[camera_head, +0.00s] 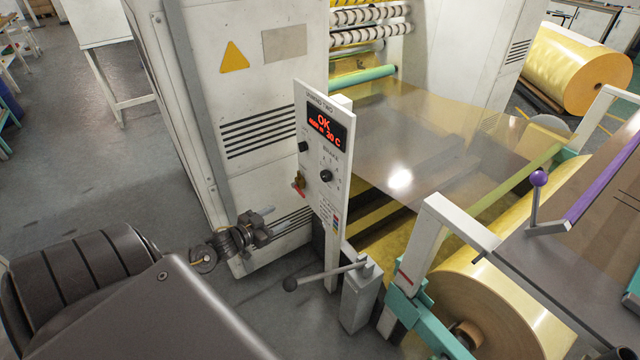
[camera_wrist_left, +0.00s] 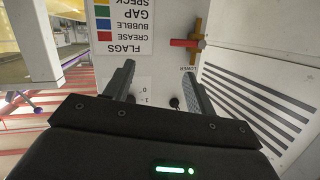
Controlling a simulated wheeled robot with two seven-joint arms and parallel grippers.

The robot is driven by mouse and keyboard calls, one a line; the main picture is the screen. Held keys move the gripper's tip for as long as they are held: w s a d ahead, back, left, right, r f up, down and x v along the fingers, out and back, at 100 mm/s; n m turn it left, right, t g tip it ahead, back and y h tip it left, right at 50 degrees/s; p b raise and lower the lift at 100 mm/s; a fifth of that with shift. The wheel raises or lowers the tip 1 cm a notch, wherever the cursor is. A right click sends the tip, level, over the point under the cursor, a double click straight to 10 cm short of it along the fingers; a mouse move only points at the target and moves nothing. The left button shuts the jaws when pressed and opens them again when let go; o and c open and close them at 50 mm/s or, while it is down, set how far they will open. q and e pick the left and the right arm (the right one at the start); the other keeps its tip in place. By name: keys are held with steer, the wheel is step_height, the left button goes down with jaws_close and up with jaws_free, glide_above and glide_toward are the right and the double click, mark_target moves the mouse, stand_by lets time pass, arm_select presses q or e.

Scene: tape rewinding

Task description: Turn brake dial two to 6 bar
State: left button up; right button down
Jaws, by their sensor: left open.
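A white upright control panel (camera_head: 322,185) stands in the middle of the head view, with a lit red display (camera_head: 326,127) reading OK and 20 C. A black round dial (camera_head: 326,175) sits under the display by a small label that looks like BRAKE; its setting is too small to read. My left gripper (camera_head: 271,219) is open and empty, left of and below this dial, apart from the panel. In the left wrist view its fingers (camera_wrist_left: 158,74) point at the panel's lower part, around a 0/1 marking and a small black knob (camera_wrist_left: 174,102). My right gripper is not in view.
Another black knob (camera_head: 303,147) and a brass-and-red handle (camera_head: 299,181) sit on the panel's left side. The handle also shows in the left wrist view (camera_wrist_left: 192,43), near a coloured flags chart (camera_wrist_left: 122,28). A black-knobbed lever (camera_head: 318,275) projects below the panel.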

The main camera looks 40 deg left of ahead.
mark_target(323, 177)
arm_select(q)
steer(key=w+d+r+m+t+h, duration=0.25)
steer(key=d+r+h, duration=0.2)
steer(key=r, duration=0.75)
steer(key=shift+n+g, duration=0.25)
steer(key=shift+g, duration=0.1)
steer(key=x, duration=1.1)
steer(key=shift+w+p, duration=0.15)
steer(key=shift+p, duration=0.25)
steer(key=shift+c, duration=0.5)
steer(key=c, duration=0.7)
steer(key=shift+a, duration=0.1)
steer(key=shift+c, duration=0.9)
steer(key=shift+r, duration=0.1)
